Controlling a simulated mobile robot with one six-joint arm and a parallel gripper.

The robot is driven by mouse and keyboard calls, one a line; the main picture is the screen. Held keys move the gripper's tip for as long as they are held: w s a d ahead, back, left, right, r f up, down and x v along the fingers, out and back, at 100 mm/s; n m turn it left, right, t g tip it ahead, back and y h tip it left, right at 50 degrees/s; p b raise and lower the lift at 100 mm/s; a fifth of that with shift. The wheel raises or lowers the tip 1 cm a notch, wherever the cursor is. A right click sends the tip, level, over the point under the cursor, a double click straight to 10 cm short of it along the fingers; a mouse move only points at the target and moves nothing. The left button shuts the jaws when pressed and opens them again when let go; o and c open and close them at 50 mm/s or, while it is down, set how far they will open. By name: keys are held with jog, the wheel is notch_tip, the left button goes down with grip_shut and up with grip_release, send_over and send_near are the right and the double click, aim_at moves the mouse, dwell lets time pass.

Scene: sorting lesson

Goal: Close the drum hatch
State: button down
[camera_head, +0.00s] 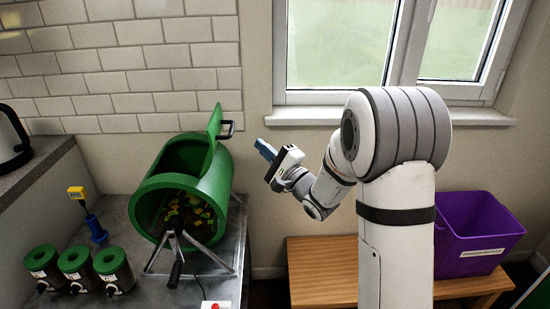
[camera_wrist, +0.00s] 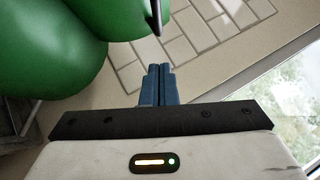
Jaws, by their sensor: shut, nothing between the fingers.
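A green drum (camera_head: 212,187) lies on its side on a metal stand, its open end facing the camera, with small coloured pieces inside. Its curved green hatch (camera_head: 214,130) stands up, open, at the top right, with a black handle (camera_head: 228,129) on its right side. My gripper (camera_head: 262,147) is to the right of the hatch, apart from it in the head view. In the wrist view the blue fingers of my gripper (camera_wrist: 157,85) are together and empty. Green surfaces of the drum and hatch (camera_wrist: 50,50) fill the upper left there, and a dark bar shows just above the fingertips.
Several dark canisters with green lids (camera_head: 75,262) and a blue-and-yellow tool (camera_head: 94,226) stand left of the drum. A kettle (camera_head: 10,140) is at far left. A purple bin (camera_head: 478,222) stands on a wooden bench (camera_head: 325,272) at right. A window is behind my arm.

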jog(key=w+a+r, duration=0.2)
jog(key=a, duration=0.3)
jog(key=shift+a+r, duration=0.15)
jog(key=shift+r, duration=0.2)
